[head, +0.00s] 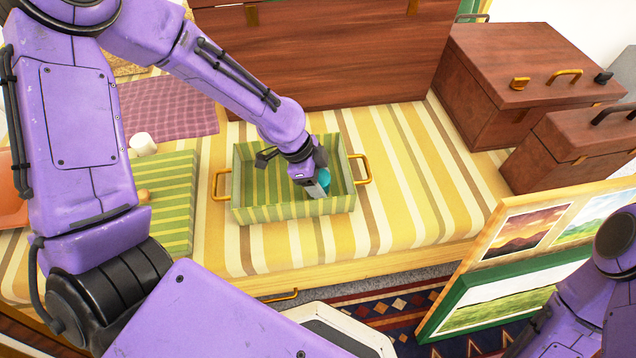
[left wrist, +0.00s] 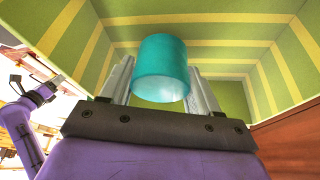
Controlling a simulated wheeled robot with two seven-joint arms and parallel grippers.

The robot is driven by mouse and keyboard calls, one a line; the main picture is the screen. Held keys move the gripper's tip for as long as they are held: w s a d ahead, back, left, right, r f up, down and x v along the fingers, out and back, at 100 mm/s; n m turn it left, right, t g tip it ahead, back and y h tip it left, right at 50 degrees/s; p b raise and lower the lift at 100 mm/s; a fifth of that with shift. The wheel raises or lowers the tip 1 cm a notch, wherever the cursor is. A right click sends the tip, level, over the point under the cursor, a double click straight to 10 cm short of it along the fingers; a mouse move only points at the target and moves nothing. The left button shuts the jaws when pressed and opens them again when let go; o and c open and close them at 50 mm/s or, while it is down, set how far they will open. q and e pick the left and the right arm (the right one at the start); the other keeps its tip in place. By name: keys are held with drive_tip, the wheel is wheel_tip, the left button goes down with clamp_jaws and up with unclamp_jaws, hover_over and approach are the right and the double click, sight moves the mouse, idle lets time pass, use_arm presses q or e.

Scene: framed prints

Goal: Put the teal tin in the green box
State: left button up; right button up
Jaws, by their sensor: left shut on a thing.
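The green striped box (head: 290,213) stands open on the striped bench, with a brass handle at each end. My left gripper (head: 318,187) reaches down into the box, toward its right half. It is shut on the teal tin (head: 323,179), which shows only in part beside the fingers. In the left wrist view the tin (left wrist: 162,68) sits between the two fingers (left wrist: 162,85), with the box's striped walls (left wrist: 225,45) around it. I cannot tell whether the tin touches the box floor. My right arm shows at the lower right, but its gripper is out of view.
Brown wooden cases (head: 535,70) stand at the right, and a large brown case (head: 330,50) stands behind the box. Framed prints (head: 530,240) stand at the lower right. The bench right of the box is clear.

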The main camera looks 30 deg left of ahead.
use_arm(q)
drive_tip(key=shift+f, duration=0.6)
drive_tip(key=shift+r, duration=0.15)
use_arm(e)
drive_tip(key=shift+f, duration=0.25)
use_arm(q)
drive_tip(key=o, duration=1.2)
drive_tip(key=shift+c, duration=0.2)
drive_tip(key=p+v, duration=0.6)
drive_tip(key=v, duration=0.6)
use_arm(e)
wheel_tip(320, 180, up, 6)
drive_tip(key=shift+r, duration=0.15)
